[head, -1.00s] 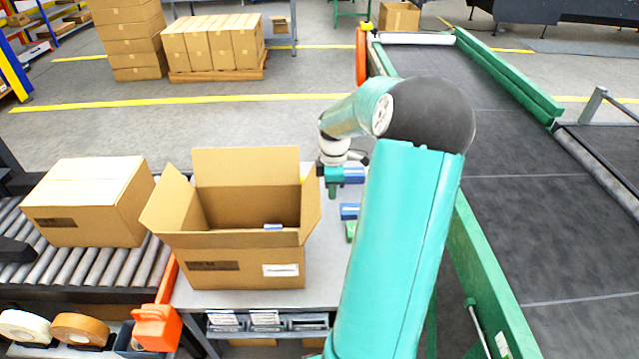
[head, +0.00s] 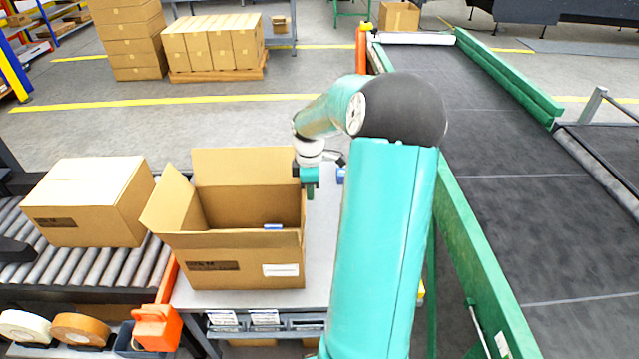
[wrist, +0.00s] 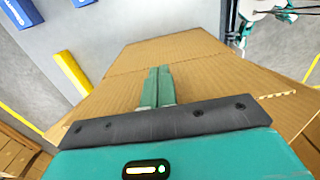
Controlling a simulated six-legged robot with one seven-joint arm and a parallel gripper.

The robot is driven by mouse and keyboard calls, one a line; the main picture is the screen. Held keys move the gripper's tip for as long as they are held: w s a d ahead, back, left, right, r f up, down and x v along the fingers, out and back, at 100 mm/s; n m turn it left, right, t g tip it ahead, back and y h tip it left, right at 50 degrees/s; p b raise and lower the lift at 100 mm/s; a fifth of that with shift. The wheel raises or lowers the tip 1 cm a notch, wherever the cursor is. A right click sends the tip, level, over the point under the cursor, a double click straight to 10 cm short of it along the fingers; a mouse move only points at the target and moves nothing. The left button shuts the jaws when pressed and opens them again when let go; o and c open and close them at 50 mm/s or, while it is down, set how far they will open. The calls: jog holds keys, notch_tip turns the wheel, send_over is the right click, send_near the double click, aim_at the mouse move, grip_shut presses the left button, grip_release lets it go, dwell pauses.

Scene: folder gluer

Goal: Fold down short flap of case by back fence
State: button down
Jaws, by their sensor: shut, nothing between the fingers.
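The open cardboard case (head: 245,268) stands on the grey table in the head view. Its far long flap (head: 245,167) stands up, and its left short flap (head: 168,195) leans outward. My gripper (head: 310,195) is at the case's right side, fingers pointing down, where the right short flap no longer shows flared outward. In the wrist view my gripper's fingers (wrist: 157,86) are together and empty, over a brown cardboard panel (wrist: 190,75) with a crease across it. They look close to or against it; contact is unclear. I cannot pick out a back fence.
A closed carton (head: 85,205) sits on the roller conveyor at left. A small blue item (head: 273,227) shows inside the case. A wide dark belt (head: 520,180) runs at right. Blue blocks (wrist: 15,12) lie on the table.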

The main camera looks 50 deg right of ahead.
jog(key=shift+w+a, duration=0.5)
jog(key=shift+w, duration=0.05)
